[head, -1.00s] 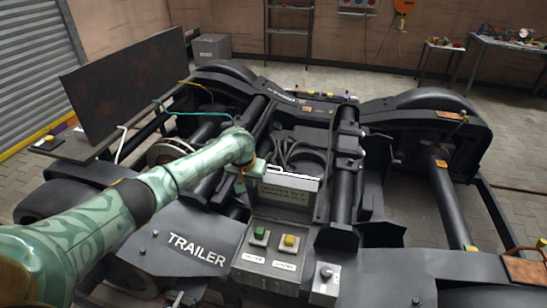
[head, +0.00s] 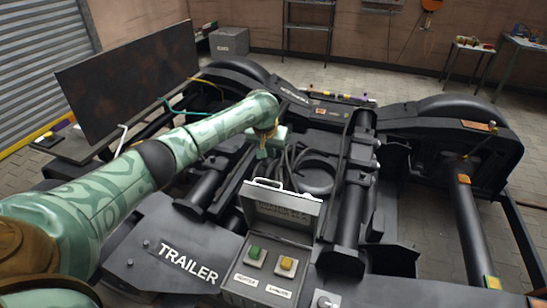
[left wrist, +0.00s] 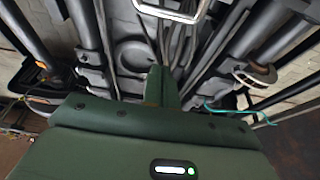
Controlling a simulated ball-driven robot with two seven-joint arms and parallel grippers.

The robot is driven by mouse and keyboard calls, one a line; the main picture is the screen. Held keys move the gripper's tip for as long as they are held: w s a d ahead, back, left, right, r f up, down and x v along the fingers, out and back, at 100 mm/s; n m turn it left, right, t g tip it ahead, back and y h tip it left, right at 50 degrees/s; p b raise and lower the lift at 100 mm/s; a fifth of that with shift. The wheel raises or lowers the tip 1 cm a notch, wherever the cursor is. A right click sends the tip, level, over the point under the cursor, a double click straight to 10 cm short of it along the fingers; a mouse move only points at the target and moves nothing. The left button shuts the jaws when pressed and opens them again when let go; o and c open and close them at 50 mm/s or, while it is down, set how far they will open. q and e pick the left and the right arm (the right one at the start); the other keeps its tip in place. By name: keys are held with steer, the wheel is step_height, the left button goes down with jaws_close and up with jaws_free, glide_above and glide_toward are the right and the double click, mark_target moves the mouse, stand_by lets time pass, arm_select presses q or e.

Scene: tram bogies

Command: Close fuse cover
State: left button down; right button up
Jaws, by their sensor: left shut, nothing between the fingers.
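The fuse cover (head: 282,207) is a grey lid with a white handle on its top edge. It stands raised, open, at the far edge of a grey box (head: 262,283) with a green and a yellow button. My left gripper (head: 268,150) is beyond the cover and a little left of its handle, apart from it in the picture. In the left wrist view my left gripper (left wrist: 160,86) is shut and empty. A white handle (left wrist: 170,13), apparently the cover's, shows at the top edge there. My right gripper is not in view.
Dark bogie frame parts and a thick tube (head: 352,190) stand right of the cover. Cables (head: 292,168) lie behind it. A tall dark panel (head: 130,85) stands at the left. The space above the button box is free.

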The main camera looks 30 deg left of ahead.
arm_select(q)
step_height(320, 180, down, 8)
steer(key=s+b, duration=0.1)
steer(key=b, duration=0.3)
steer(key=shift+d, duration=0.15)
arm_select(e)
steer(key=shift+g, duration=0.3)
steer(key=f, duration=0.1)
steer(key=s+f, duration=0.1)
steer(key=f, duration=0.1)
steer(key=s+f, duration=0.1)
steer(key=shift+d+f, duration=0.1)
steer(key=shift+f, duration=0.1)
arm_select(q)
steer(key=shift+s, duration=0.1)
